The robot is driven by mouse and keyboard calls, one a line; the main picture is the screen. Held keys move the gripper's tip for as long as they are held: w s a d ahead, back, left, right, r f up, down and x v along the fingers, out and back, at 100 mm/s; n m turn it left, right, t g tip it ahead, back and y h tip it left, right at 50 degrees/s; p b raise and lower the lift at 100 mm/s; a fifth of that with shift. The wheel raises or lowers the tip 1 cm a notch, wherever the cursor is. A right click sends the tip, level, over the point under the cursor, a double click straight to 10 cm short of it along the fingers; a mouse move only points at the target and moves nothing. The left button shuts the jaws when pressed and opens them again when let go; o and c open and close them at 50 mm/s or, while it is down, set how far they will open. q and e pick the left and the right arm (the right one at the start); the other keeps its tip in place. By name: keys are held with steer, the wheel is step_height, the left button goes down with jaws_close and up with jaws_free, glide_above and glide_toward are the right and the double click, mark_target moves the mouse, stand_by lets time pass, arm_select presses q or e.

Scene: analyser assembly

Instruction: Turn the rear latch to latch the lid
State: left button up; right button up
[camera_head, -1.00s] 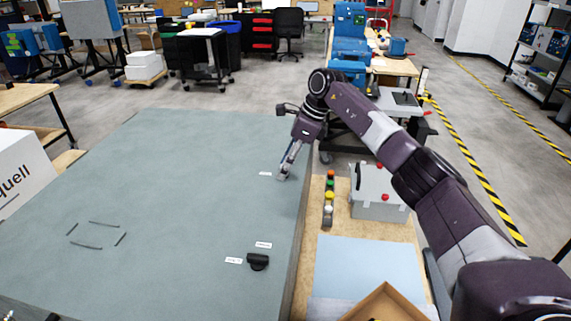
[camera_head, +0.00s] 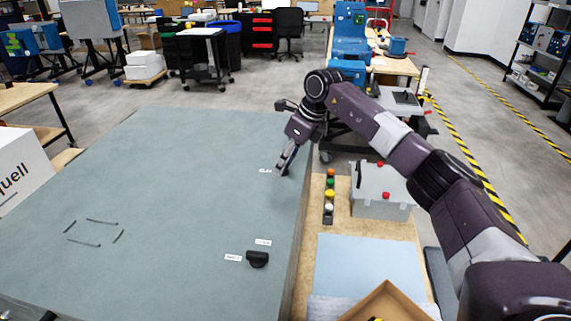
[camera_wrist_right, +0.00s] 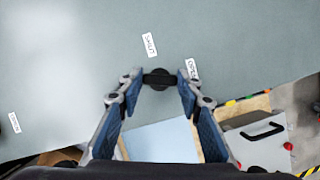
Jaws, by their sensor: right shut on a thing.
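The large grey-green lid (camera_head: 180,190) fills the left and middle of the head view and looks closed. My right gripper (camera_head: 284,170) reaches down at the lid's far right corner. In the right wrist view, its fingers (camera_wrist_right: 160,77) are closed on the two ends of the black rear latch (camera_wrist_right: 159,82). One white label (camera_wrist_right: 149,45) lies above the latch and another (camera_wrist_right: 192,68) beside the right finger. The head view mostly hides this latch behind the fingers. A second black latch (camera_head: 258,260) sits nearer on the lid, with two labels beside it. My left gripper is out of view.
Right of the lid, a wooden bench holds a strip of coloured buttons (camera_head: 329,198), a grey box with a black handle (camera_head: 380,190), a blue sheet (camera_head: 368,265) and an open cardboard box (camera_head: 385,305). The lid's top around the gripper is clear.

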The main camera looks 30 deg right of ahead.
steer(key=m+h+b, duration=0.1)
steer(key=m, duration=0.2)
steer(key=shift+a+m+t, duration=0.15)
steer(key=shift+m+t, duration=0.15)
steer(key=m+h+b, duration=0.2)
steer(key=m, duration=0.2)
steer(key=shift+a+m, duration=0.15)
steer(key=shift+m, duration=0.25)
steer(key=m+h+b, duration=0.1)
steer(key=m+b, duration=0.1)
steer(key=m, duration=0.1)
steer(key=shift+w+a+r+m+h+b, duration=0.1)
steer(key=shift+m+h+b, duration=0.25)
steer(key=shift+m+h, duration=0.65)
steer(key=shift+m+g+y, duration=0.3)
steer(key=shift+m+g, duration=0.1)
steer(key=shift+m, duration=0.1)
steer(key=o, duration=1.1)
steer(key=shift+o, duration=0.3)
